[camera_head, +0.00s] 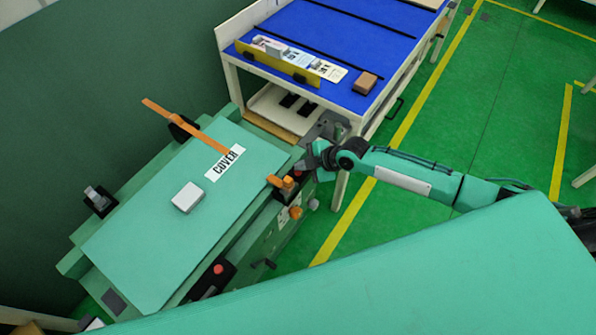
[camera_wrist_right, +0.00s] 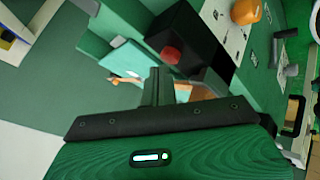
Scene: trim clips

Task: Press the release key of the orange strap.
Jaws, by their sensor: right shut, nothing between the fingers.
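The orange strap (camera_head: 200,135) stands out over the back edge of the green cover panel (camera_head: 150,245) and ends near the white COVER label (camera_head: 225,163). A separate orange piece (camera_head: 280,182) sits at the front edge, at a black clip block with a red key (camera_head: 297,173). In the right wrist view the red key (camera_wrist_right: 171,55) is on the black block (camera_wrist_right: 190,38), and orange shows behind the fingers. My right gripper (camera_head: 303,166) is shut and empty, close beside this key; its fingers (camera_wrist_right: 155,85) show below the key in the wrist view. Contact cannot be told. My left gripper is out of view.
A white box (camera_head: 188,197) lies on the cover. Another black block with a red key (camera_head: 218,269) is at the front left. An orange knob (camera_head: 296,212) is on the front panel. A blue-topped table (camera_head: 340,35) stands behind; green floor is clear at right.

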